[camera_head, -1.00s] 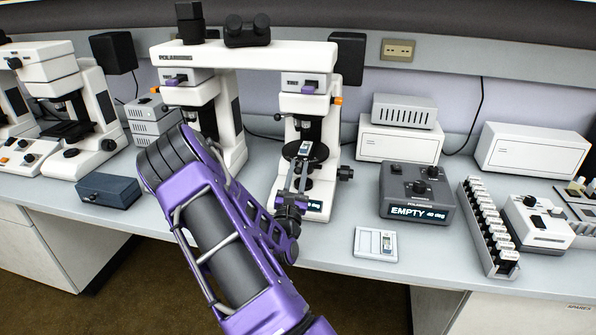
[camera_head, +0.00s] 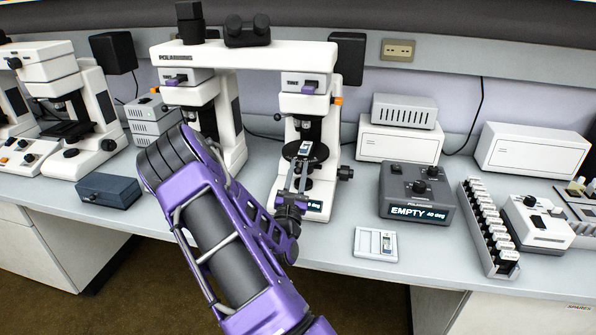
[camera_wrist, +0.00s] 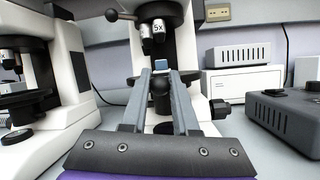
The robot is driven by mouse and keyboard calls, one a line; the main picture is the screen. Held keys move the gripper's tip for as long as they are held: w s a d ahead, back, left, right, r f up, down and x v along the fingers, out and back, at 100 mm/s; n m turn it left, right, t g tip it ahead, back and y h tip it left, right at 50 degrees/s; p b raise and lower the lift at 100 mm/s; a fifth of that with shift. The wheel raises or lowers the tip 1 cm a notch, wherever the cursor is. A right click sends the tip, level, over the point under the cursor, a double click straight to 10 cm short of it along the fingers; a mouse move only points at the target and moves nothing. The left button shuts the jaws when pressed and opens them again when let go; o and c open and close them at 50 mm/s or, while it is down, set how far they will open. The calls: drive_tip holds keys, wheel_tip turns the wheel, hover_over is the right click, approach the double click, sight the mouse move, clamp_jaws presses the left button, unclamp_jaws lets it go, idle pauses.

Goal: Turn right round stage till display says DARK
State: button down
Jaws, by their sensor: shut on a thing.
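The right round stage (camera_head: 291,151) is a dark disc under the lens of the right-hand polarising microscope (camera_head: 288,103). My gripper (camera_head: 303,160) reaches over the stage's front and is shut on a small glass slide (camera_head: 305,147), which also shows between the fingertips in the wrist view (camera_wrist: 161,65). I cannot tell whether the slide touches the stage. The grey control box's display (camera_head: 418,212) reads "EMPTY 40 deg". The small display on the microscope's base (camera_head: 315,205) is partly hidden by my wrist; only "deg" with a digit shows.
A white slide tray (camera_head: 367,243) with a slide in it lies in front. The left-hand microscope (camera_head: 227,120) shares the bridge, close to my arm. A blue box (camera_head: 110,190) lies further left.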

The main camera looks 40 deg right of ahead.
drive_tip(key=shift+w+a+m+g+h, duration=0.35)
drive_tip(key=shift+m+g+h, duration=0.2)
drive_tip(key=shift+g, duration=0.25)
drive_tip(key=c, duration=0.7)
unclamp_jaws()
drive_tip(key=shift+f, duration=0.1)
drive_tip(key=v, duration=1.7)
drive_tip(key=shift+s+f+p, duration=0.1)
drive_tip(key=shift+f+p, duration=0.05)
drive_tip(key=shift+p, duration=0.15)
